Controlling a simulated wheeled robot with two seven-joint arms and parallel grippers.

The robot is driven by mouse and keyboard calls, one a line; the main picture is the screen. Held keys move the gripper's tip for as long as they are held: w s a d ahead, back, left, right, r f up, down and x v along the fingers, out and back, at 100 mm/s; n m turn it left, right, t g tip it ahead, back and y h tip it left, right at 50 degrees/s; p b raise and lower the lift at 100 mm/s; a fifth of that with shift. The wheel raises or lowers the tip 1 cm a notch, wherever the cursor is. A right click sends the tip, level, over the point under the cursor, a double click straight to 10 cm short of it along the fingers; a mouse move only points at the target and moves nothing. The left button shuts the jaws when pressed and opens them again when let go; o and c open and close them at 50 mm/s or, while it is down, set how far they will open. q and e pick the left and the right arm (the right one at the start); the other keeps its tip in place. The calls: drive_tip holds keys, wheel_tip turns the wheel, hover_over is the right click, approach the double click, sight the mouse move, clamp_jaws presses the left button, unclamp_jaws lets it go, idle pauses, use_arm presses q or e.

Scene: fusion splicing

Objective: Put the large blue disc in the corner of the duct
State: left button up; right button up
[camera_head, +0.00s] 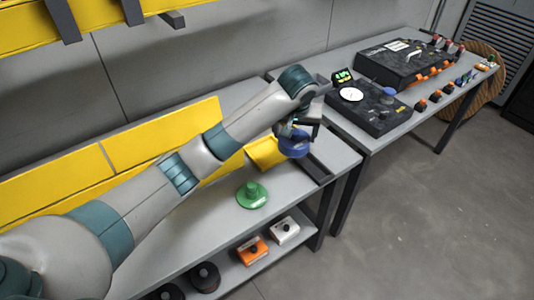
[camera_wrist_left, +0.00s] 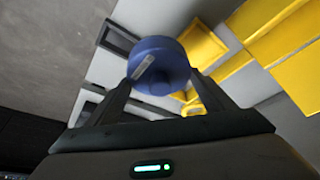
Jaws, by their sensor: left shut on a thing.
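The large blue disc (camera_head: 294,145) is held in my left gripper (camera_head: 296,128), above the right end of the near bench. In the left wrist view the disc (camera_wrist_left: 158,65) sits between the two fingertips (camera_wrist_left: 160,88), with a pale label on its side. The fingers are shut on it. The yellow duct (camera_head: 165,132) runs along the back of the near bench. A shorter yellow piece (camera_head: 265,152) lies beside the disc; it also shows in the left wrist view (camera_wrist_left: 203,45), just behind the disc. The gripper partly hides the disc in the head view. My right gripper is out of view.
A green knobbed disc (camera_head: 252,195) stands on the near bench. A dark-rimmed tray (camera_head: 319,172) is at the bench's right end. Orange (camera_head: 252,250) and white (camera_head: 284,231) boxes sit on the lower shelf. The far bench bears black instrument cases (camera_head: 395,64).

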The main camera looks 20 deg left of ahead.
use_arm(q)
drive_tip(key=a, duration=0.1)
drive_tip(key=w+a+f, duration=0.1)
drive_tip(key=a+f+p, duration=0.1)
drive_tip(key=shift+w, duration=0.3)
drive_tip(key=w+a+f, duration=0.1)
drive_tip(key=a, duration=0.1)
drive_tip(key=w+a+f+p, duration=0.1)
drive_tip(key=a+f, duration=0.1)
drive_tip(key=a, duration=0.1)
drive_tip(key=w+a+f+p, duration=0.1)
drive_tip(key=w+a+f, duration=0.1)
drive_tip(key=shift+a, duration=0.15)
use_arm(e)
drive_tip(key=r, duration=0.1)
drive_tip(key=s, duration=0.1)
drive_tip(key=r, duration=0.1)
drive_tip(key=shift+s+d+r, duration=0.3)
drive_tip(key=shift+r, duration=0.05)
use_arm(q)
drive_tip(key=shift+f+p, duration=0.65)
drive_tip(key=shift+f, duration=1.4)
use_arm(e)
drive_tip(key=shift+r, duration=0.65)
